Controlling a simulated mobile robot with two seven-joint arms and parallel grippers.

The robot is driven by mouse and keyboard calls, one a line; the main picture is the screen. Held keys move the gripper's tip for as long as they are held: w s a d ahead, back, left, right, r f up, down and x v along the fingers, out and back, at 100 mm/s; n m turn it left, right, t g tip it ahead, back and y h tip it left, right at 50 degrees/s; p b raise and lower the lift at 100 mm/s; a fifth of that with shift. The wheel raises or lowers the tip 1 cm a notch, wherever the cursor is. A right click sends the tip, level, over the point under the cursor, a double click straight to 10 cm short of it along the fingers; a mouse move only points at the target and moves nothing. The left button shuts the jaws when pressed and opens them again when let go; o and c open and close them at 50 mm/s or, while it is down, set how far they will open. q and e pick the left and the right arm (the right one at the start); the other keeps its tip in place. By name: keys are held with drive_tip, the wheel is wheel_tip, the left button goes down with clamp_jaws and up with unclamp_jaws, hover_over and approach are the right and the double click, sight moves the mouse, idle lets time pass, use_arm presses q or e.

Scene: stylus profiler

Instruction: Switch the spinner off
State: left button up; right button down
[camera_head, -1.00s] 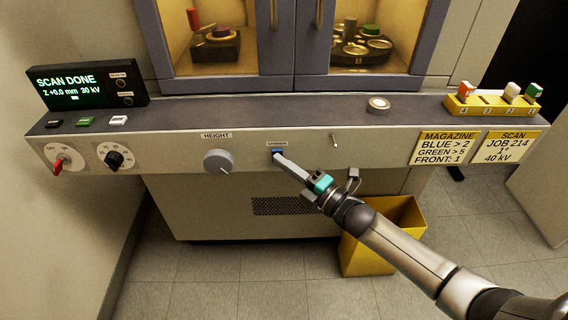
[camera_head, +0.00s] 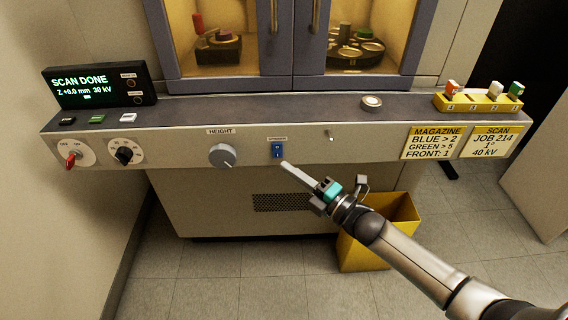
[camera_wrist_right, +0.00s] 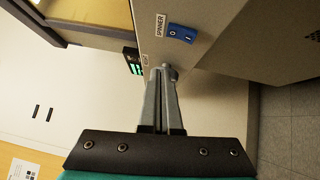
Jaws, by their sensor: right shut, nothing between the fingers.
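The blue spinner rocker switch (camera_head: 278,150) sits on the front panel under its small label, right of the height knob. It also shows in the right wrist view (camera_wrist_right: 181,34), marked O and I beside the SPINNER label. Which side is pressed in is too small to tell. My right gripper (camera_head: 284,164) is shut and empty. Its tips are just below and right of the switch in the head view, apart from it. The closed fingers also show in the right wrist view (camera_wrist_right: 161,72). My left gripper is not in view.
The grey height knob (camera_head: 222,155) is left of the switch, and a small metal lever (camera_head: 329,134) is to its right. The display (camera_head: 98,87) reads SCAN DONE. A yellow bin (camera_head: 378,240) stands below on the floor. Free space lies before the panel.

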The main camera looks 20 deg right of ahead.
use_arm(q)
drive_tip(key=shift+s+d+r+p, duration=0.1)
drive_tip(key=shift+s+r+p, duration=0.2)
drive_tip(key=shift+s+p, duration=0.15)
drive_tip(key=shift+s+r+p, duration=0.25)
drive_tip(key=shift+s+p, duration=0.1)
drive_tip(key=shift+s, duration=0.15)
use_arm(e)
drive_tip(key=v, duration=0.7)
drive_tip(key=shift+d+r, duration=0.3)
drive_tip(key=shift+r, duration=0.25)
